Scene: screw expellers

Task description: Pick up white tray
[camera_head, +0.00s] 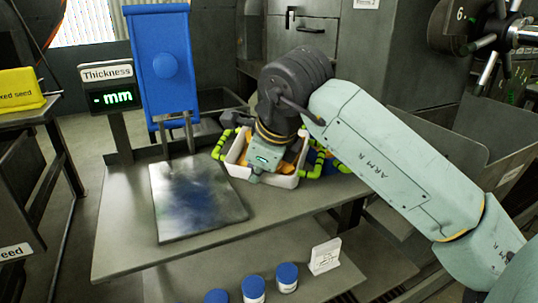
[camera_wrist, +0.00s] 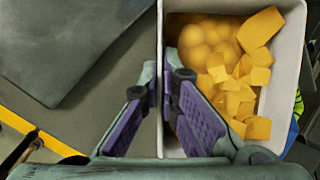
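The white tray (camera_head: 286,181) is on the grey table, beneath my gripper in the head view. It is filled with yellow-orange pieces (camera_wrist: 236,85), some round and some blocky. In the wrist view the tray's left wall (camera_wrist: 161,28) runs between my two fingers. My gripper (camera_wrist: 161,82) has one finger outside the wall and one inside, beside the pieces. The fingertips are close together with the white wall between them, and it appears shut on this wall. In the head view my gripper body hides part of the tray and the fingertips.
A grey plate (camera_head: 197,197) lies left of the tray, with a blue upright device (camera_head: 163,66) and a thickness display (camera_head: 110,86) behind. Lime-green segmented pieces (camera_head: 324,163) flank the tray. Blue-lidded jars (camera_head: 253,288) stand on the lower shelf. The table front is clear.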

